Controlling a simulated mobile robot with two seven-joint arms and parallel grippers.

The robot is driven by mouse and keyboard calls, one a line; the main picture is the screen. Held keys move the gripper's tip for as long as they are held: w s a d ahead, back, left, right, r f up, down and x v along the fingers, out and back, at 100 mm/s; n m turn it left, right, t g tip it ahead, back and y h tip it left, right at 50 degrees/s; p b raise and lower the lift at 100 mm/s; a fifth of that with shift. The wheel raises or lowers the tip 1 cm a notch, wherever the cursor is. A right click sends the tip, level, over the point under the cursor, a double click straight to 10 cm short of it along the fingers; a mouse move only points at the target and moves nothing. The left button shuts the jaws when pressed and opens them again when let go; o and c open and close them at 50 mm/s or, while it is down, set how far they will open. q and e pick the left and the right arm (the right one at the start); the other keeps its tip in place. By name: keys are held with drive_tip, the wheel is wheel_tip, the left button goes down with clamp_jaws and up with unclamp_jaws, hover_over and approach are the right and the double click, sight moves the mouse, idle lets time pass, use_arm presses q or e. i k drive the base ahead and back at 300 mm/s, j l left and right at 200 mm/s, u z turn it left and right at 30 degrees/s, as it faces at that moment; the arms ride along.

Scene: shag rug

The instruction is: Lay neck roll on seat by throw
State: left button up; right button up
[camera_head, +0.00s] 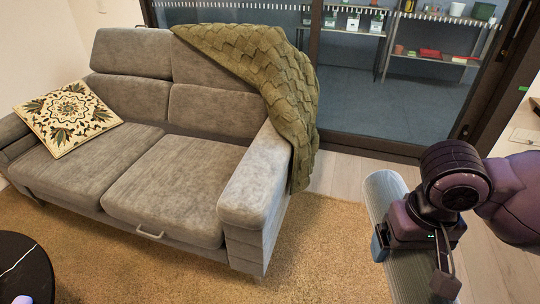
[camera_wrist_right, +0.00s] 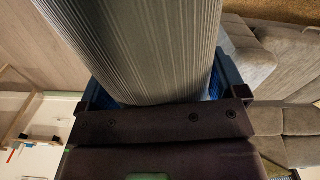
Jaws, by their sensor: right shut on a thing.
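The neck roll (camera_head: 384,193) is a pale grey-green ribbed cylinder. My right gripper (camera_head: 412,262) is shut on it, at the right of the head view, above the floor and to the right of the sofa. In the right wrist view the neck roll (camera_wrist_right: 150,45) fills the space between the fingers. The grey sofa seat (camera_head: 172,193) is bare on its right cushion. The olive woven throw (camera_head: 262,65) drapes over the sofa's back right corner and down past the right armrest.
A patterned cushion (camera_head: 66,120) leans at the sofa's left end. The right armrest (camera_head: 258,180) stands between the seat and the neck roll. A dark round table (camera_head: 24,272) is at the lower left. A tan shag rug (camera_head: 320,245) covers the floor in front.

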sight(194, 183)
drive_tip(key=i+j+u, duration=0.2)
drive_tip(key=i+u, duration=0.5)
drive_tip(key=i, duration=0.65)
